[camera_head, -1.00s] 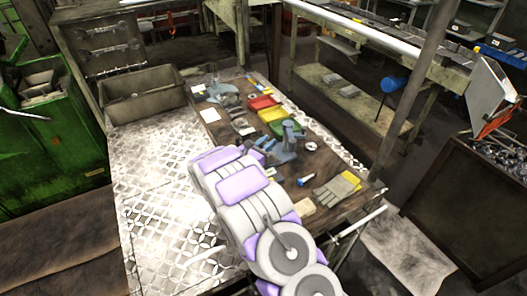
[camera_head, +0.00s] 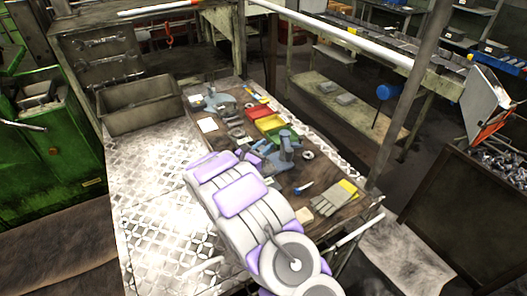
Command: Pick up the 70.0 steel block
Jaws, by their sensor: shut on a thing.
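My white and purple arm reaches from the bottom over the workbench. My gripper (camera_head: 254,158) shows only in part beyond the arm, low over the bench beside a blue-grey vise-like tool (camera_head: 283,152). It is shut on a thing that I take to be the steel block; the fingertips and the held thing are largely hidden. Several small grey metal pieces (camera_head: 236,132) lie on the brown bench top just behind the gripper. I cannot read any size marks on them.
Red (camera_head: 256,110), yellow (camera_head: 269,124) and green bins stand behind the gripper. A grey metal box (camera_head: 140,103) stands at the back left. The patterned metal top (camera_head: 150,190) at left is clear.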

